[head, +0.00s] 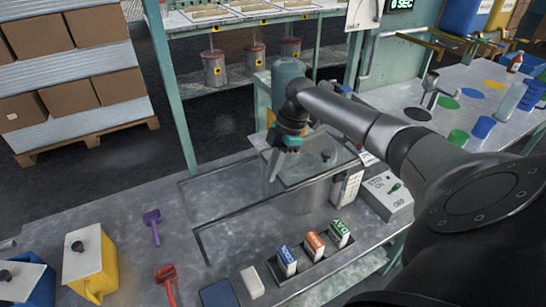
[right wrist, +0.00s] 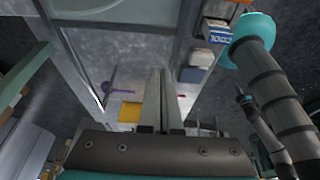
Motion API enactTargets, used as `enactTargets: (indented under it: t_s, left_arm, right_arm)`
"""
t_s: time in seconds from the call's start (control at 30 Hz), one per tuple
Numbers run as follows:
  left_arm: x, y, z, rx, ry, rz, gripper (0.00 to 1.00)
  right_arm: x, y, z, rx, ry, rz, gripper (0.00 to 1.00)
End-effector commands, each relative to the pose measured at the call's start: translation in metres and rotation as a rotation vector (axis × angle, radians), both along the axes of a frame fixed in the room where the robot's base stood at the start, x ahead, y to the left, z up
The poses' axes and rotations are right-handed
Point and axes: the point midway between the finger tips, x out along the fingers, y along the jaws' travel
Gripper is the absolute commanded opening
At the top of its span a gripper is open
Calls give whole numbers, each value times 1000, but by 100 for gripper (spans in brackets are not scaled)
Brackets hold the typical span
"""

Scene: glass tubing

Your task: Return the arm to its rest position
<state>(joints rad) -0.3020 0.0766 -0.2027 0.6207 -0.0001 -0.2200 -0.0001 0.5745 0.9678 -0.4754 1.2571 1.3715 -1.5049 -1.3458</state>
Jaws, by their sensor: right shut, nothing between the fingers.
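My right arm (head: 385,135) comes in from the right edge of the head view and reaches out over the grey bench (head: 140,190). My right gripper (head: 272,168) points down beside the clear-lidded box (head: 310,165), above the bench; I cannot tell if it touches the box. In the right wrist view its two fingers (right wrist: 162,105) lie together, with nothing held between them. My left gripper is not in view.
Labelled cartons (head: 315,245) stand in a tray near the front. A purple scoop (head: 153,225), a red scoop (head: 166,285) and a yellow bin (head: 92,265) are at left. A grey device (head: 388,195) is right of the box. Shelving stands behind.

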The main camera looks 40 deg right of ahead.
Motion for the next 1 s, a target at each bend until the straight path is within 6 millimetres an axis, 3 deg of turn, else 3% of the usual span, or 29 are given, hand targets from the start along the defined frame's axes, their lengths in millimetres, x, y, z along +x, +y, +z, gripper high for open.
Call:
enactTargets:
  t_s: [0.1, 0.23, 0.63, 0.77, 0.87, 1.0]
  left_arm:
    - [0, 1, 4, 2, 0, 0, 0]
    - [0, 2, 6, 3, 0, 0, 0]
    - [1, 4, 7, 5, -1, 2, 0]
    - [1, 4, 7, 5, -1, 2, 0]
    - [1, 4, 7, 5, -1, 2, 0]
    - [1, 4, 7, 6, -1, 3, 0]
  right_arm:
    - [-2, -8, 25, -1, -1, 1, 0]
    - [-3, -14, 41, 0, 0, 1, 0]
    - [-5, -17, 50, 0, 3, 2, 0]
    - [-11, 0, 32, -16, 32, 7, 0]
    - [-23, 31, -1, -49, 76, 7, 0]
    - [-54, 88, -51, -101, 118, -34, 0]
